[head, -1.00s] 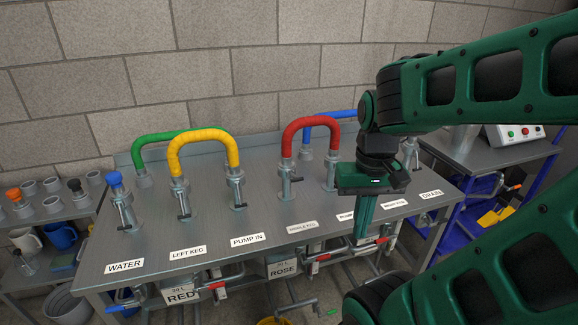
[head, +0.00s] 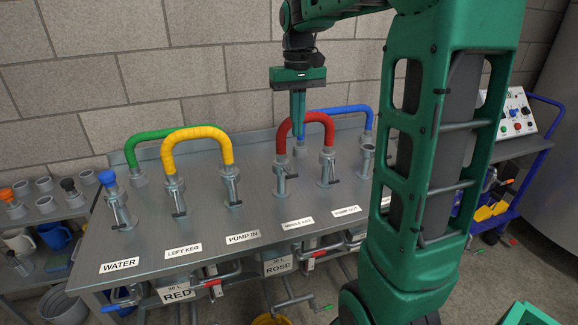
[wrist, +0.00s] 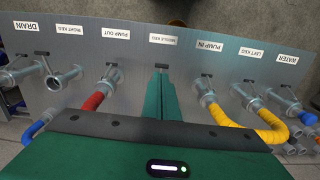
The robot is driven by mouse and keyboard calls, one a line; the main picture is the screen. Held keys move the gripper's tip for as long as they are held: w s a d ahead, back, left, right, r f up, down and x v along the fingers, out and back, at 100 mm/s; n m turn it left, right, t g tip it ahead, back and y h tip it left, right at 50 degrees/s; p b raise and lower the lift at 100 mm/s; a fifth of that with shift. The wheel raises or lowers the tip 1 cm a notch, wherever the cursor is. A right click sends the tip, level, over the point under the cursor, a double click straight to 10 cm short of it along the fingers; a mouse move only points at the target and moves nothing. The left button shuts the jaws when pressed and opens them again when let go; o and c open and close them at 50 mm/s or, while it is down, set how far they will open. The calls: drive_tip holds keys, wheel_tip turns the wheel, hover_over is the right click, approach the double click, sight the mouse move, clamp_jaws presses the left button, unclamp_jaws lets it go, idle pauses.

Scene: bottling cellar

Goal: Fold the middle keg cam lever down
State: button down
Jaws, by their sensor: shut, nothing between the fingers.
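The middle keg port (head: 282,182) is a grey metal fitting on the steel panel, behind the MIDDLE KEG label (head: 298,224). One end of the red hose (head: 284,135) sits in it. Its small dark cam lever (head: 281,195) shows at the front of the fitting; its exact angle is too small to tell. My gripper (head: 298,134) is shut and empty, pointing down, and overlaps the red hose in the head view, above the lever. In the wrist view my gripper (wrist: 160,78) hides most of the port, and only a dark lever end (wrist: 161,66) shows past the fingertips.
The pump out port (head: 326,170) holds the red hose's other end. The yellow hose (head: 195,133) arches between left keg and pump in. Green (head: 150,138) and blue (head: 345,110) hoses lie further back. The panel front (head: 210,228) with its labels is clear.

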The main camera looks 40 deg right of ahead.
drive_tip(key=f, duration=0.4)
drive_tip(key=w+f, duration=0.1)
drive_tip(key=f, duration=0.4)
drive_tip(key=w+f, duration=0.1)
drive_tip(key=f, duration=0.3)
drive_tip(key=shift+f, duration=0.25)
drive_tip(key=shift+s, duration=0.1)
